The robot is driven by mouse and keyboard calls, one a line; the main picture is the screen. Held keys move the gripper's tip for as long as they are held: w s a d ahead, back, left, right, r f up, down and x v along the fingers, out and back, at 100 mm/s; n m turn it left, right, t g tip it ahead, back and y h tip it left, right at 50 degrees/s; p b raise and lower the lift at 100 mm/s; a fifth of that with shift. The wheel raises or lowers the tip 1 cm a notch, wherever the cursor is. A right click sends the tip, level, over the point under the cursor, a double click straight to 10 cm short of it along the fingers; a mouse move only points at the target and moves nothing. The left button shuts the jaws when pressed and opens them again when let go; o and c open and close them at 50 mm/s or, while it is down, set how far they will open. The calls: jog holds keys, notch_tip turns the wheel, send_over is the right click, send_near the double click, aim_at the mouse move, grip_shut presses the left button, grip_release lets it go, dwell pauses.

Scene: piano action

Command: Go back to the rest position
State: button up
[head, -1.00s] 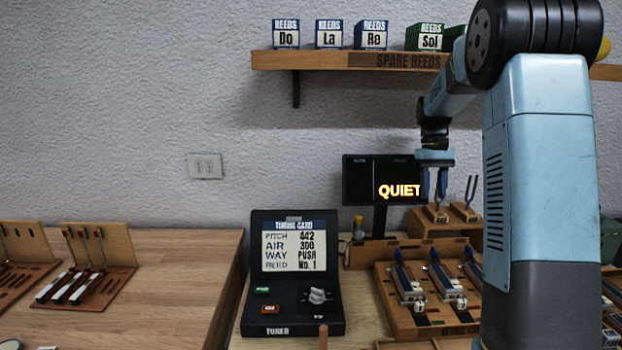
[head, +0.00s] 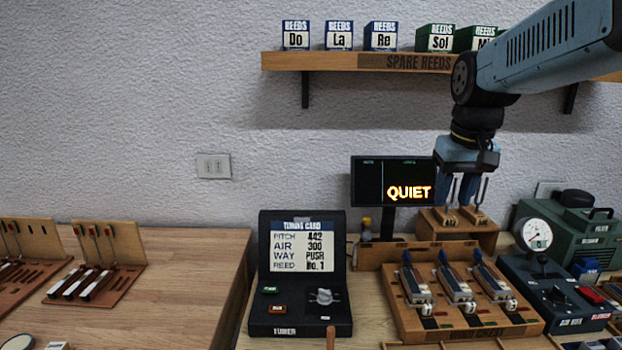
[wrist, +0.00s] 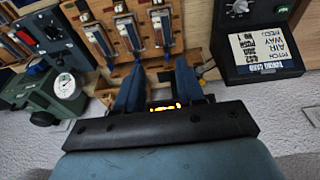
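My gripper (head: 458,192) points down at the right of the head view, in front of the tuning fork stand (head: 440,228) and beside the display (head: 368,190) that reads QUIET. In the wrist view, the two blue fingers of my gripper (wrist: 158,78) stand apart with nothing held between them. My blue arm enters from the upper right and bends down at a black joint under the shelf. A tuning fork (head: 482,192) shows just right of the fingers; the other fork is partly hidden by them.
A spare reeds shelf (head: 330,62) with several boxes crosses above. Below stand the tuner (head: 300,305), a reed block board (head: 410,318), a control box (head: 560,300) and a green machine with a gauge (head: 590,240). The left bench (head: 190,270) has free room.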

jog(key=s+a+f+t, duration=0.3)
jog(key=s, duration=0.8)
jog(key=shift+s, duration=0.2)
